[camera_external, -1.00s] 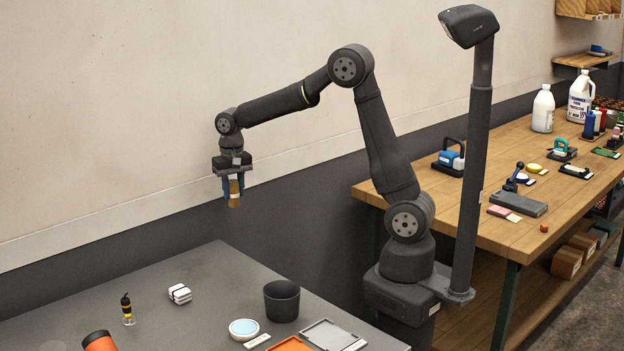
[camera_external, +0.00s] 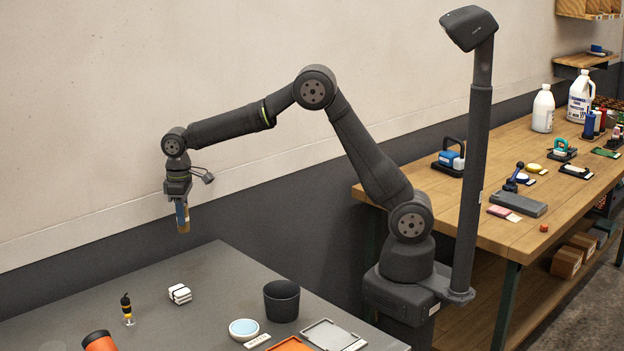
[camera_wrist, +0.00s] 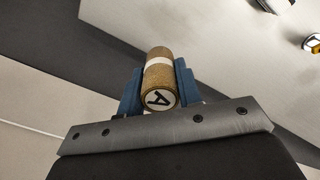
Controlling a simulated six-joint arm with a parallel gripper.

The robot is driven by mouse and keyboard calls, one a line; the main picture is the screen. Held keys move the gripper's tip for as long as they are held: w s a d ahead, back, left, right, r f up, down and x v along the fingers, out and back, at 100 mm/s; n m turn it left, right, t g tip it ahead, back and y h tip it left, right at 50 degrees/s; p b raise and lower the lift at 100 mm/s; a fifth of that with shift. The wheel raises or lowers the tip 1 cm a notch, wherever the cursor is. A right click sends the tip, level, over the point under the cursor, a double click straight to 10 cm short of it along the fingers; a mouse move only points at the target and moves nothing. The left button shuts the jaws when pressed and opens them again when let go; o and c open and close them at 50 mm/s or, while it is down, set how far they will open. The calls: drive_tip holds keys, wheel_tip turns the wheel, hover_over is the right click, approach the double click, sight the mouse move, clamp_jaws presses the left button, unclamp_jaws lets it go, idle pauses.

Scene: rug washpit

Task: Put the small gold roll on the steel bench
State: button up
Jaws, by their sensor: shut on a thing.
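The small gold roll (camera_wrist: 158,77) is upright between the blue fingers of my gripper (camera_wrist: 160,92) in the wrist view. It has a white band and a white end marked with a black letter A. In the external view my gripper (camera_external: 182,212) is shut on the roll (camera_external: 183,226), whose lower end sticks out below the fingers. The roll hangs in the air near the back edge of the steel bench (camera_external: 215,265), apart from its top.
A wooden table (camera_external: 450,210) stands right. The bench's back part has bare room.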

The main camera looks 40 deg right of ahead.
drive_tip(key=a+f, duration=0.2)
drive_tip(key=a, duration=0.1)
drive_tip(key=s+a+f, duration=0.1)
drive_tip(key=a, duration=0.2)
drive_tip(key=s+a+f, duration=0.1)
drive_tip(key=a+f, duration=0.1)
drive_tip(key=shift+s+a+f, duration=0.2)
drive_tip(key=shift+a+f, duration=0.1)
drive_tip(key=shift+a, duration=0.1)
drive_tip(key=shift+f, duration=2)
drive_tip(key=shift+f, duration=0.2)
drive_tip(key=o, duration=1)
drive_tip(key=shift+c, duration=0.2)
drive_tip(key=shift+r, duration=0.1)
wheel_tip(320, 180, up, 12)
